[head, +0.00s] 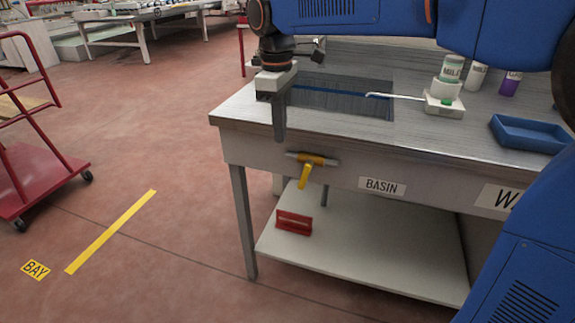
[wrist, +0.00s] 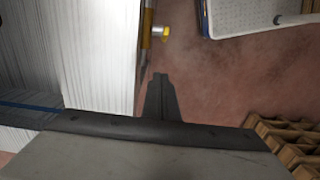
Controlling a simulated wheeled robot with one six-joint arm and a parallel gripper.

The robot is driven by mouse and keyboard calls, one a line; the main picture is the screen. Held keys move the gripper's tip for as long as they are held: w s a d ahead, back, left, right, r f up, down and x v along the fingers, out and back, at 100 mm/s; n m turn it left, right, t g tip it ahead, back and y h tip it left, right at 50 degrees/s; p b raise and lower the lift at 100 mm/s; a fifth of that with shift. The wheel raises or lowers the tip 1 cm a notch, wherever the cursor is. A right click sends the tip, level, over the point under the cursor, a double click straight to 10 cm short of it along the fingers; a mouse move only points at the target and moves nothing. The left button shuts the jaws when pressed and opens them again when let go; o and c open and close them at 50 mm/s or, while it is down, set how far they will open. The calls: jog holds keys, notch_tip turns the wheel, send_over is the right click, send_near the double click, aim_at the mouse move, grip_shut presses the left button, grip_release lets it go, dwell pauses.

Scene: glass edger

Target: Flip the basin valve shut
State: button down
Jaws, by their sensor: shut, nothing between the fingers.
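The basin valve (head: 312,159) sits on the front face of the bench, left of the BASIN label (head: 382,187). It has a short grey horizontal pipe and a yellow handle (head: 304,176) that hangs down, slightly to the left, across the pipe.
The bench top holds a dark sunken basin (head: 345,98), a white spout (head: 395,97), bottles (head: 477,76) and a blue tray (head: 528,134). A red object (head: 294,222) lies on the lower shelf (head: 360,258). A red cart (head: 40,175) stands left. The floor before the bench is clear.

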aim_at(304, 177)
jog(key=shift+s+d+f, duration=0.25)
jog(key=shift+d+f, duration=0.35)
jog(key=shift+f, duration=1.2)
jog(key=shift+s+d+f, duration=0.2)
jog(key=shift+d+f, duration=0.35)
jog(key=shift+f, duration=1.25)
jog(key=shift+s+d+f, duration=0.25)
jog(key=shift+d+f, duration=0.35)
jog(key=shift+f, duration=1.2)
jog(key=shift+d+f, duration=0.1)
